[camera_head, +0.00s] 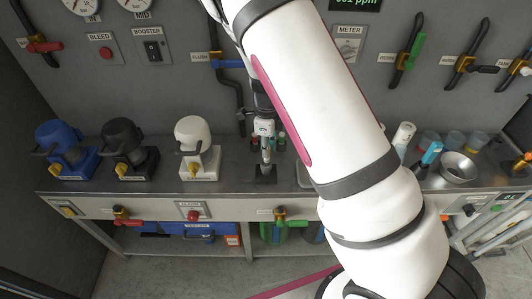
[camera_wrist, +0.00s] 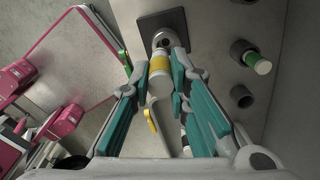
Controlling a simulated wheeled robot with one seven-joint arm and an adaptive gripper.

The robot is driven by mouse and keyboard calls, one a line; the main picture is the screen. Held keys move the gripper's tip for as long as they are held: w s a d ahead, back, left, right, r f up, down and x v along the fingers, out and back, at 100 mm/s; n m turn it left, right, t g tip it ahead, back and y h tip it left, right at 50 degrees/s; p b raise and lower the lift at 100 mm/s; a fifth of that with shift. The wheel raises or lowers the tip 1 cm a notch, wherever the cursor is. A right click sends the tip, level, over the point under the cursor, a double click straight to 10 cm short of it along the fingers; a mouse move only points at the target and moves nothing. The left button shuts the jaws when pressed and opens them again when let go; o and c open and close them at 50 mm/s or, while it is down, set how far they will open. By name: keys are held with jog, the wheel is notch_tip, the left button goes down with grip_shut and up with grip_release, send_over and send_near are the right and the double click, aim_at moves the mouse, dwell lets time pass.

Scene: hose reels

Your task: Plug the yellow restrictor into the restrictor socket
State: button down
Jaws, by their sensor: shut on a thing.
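The yellow restrictor (camera_wrist: 160,66), a short cylinder with a yellow band and a pale body, is between my gripper's teal fingers (camera_wrist: 161,76) in the wrist view. My gripper is shut on it. Just beyond its far end is a round grey metal socket (camera_wrist: 165,38) on a dark square plate (camera_wrist: 148,22). The end of the restrictor is very near the socket mouth; I cannot tell whether it touches or has entered. In the head view my gripper (camera_head: 264,143) points down above the dark plate (camera_head: 266,176) on the bench. The restrictor is too small to make out there.
In the wrist view, dark round holders stand right of the fingers, one with a green-and-white piece (camera_wrist: 258,63), another empty (camera_wrist: 242,96). In the head view, a white reel (camera_head: 197,140) stands left of my gripper and a metal bowl (camera_head: 458,168) lies to the right.

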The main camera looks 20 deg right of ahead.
jog(key=shift+w, duration=0.3)
jog(key=shift+w+d+f, duration=0.1)
jog(key=shift+f, duration=0.25)
jog(key=shift+f+p, duration=0.3)
jog(key=shift+f, duration=1.1)
jog(key=shift+f, duration=0.2)
jog(key=c, duration=1.5)
grip_release()
jog(key=shift+r, duration=0.1)
